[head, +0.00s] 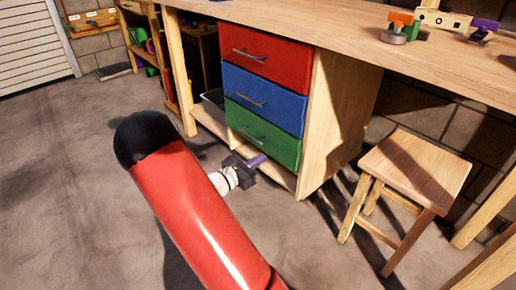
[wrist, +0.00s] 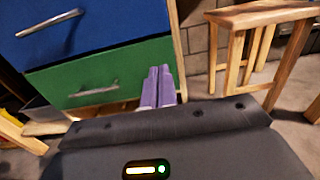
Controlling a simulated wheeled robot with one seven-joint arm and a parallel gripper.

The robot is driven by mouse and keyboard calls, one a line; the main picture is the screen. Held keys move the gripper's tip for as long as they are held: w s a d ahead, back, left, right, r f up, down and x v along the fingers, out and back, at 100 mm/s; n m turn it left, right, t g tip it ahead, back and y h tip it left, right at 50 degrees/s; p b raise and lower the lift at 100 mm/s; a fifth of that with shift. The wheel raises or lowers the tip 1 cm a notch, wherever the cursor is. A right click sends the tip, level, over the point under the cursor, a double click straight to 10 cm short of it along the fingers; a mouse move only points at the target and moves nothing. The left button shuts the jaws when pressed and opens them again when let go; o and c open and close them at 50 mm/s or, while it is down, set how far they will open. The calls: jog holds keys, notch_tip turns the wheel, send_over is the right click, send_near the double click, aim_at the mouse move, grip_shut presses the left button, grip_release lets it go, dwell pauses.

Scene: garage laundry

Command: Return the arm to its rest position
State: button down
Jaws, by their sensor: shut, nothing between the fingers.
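My gripper (head: 257,161) is in front of the green drawer's lower part in the head view, with my red arm reaching across the foreground. In the wrist view its purple fingers (wrist: 158,86) are pressed together with nothing between them. The fingers appear near the right side of the green drawer (wrist: 98,75); I cannot tell whether they touch it. The arm is extended forward and low, bent at the black joint.
A wooden workbench (head: 330,25) holds a red drawer (head: 265,53), a blue drawer (head: 262,97) and the green drawer, all shut. A wooden stool (head: 418,168) stands at the right. Toys lie on the benchtop. Open concrete floor (head: 60,170) lies to the left.

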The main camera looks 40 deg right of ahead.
jog(key=shift+a, duration=0.15)
jog(key=s+a+r+m+g+y, duration=0.3)
jog(key=s+a+r+m+y, duration=0.3)
jog(key=s+a+m+y, duration=0.4)
jog(key=s+a+r+m+t+y, duration=0.4)
jog(key=a, duration=0.5)
jog(key=s+a+r+m+t+y, duration=0.4)
jog(key=a+r, duration=0.1)
jog(key=a, duration=0.4)
jog(key=shift+s+a+r, duration=0.15)
jog(key=shift+s+r, duration=0.05)
